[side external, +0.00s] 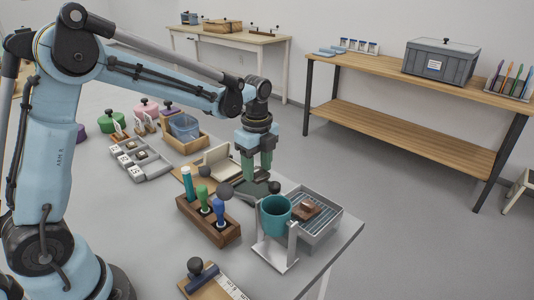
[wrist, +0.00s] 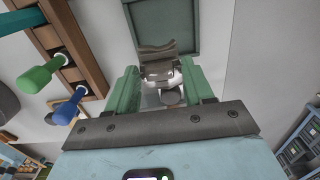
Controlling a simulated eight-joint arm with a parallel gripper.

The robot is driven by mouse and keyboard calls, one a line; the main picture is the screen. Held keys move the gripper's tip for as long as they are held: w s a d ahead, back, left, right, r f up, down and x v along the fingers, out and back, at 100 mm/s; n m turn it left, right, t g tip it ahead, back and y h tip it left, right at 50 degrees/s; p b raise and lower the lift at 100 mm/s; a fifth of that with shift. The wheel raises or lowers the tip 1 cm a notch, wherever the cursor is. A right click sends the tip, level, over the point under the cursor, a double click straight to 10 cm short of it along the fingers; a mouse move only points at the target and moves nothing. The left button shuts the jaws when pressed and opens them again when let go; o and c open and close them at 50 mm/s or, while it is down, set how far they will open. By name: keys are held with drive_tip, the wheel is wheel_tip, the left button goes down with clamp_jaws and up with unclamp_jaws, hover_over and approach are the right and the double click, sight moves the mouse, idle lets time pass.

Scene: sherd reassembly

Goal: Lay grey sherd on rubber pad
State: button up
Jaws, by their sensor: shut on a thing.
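My gripper (side external: 257,180) points straight down near the front right part of the table. In the wrist view its two green fingers (wrist: 160,82) are closed on the grey sherd (wrist: 157,49), a curved dark-grey piece. The sherd is mostly hidden by the fingers in the side view. The rubber pad (wrist: 166,12), a dark green square with a raised rim, lies just beyond the sherd in the wrist view. The pad also shows beneath the gripper in the side view (side external: 260,196). I cannot tell whether the sherd touches it.
A wooden rack (side external: 208,223) with coloured-handled tools stands left of the pad. A teal cup (side external: 275,215) on a stand and a grey grated tray (side external: 320,232) with a brown piece (side external: 308,209) are close on the right. A cream block (side external: 218,160) stands behind.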

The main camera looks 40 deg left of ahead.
sight(254, 189)
drive_tip(key=shift+w+a+f, duration=0.3)
drive_tip(key=shift+a+f, duration=0.15)
drive_tip(key=shift+a, duration=0.2)
drive_tip(key=shift+w+a+f, duration=0.25)
drive_tip(key=shift+a+f, duration=0.15)
drive_tip(key=shift+a, duration=0.2)
drive_tip(key=shift+f, duration=2)
drive_tip(key=shift+f, duration=0.15)
drive_tip(key=o, duration=1)
wheel_tip(254, 189, up, 12)
drive_tip(key=shift+d+r, duration=0.1)
drive_tip(key=shift+r, duration=0.1)
drive_tip(key=shift+f, duration=0.1)
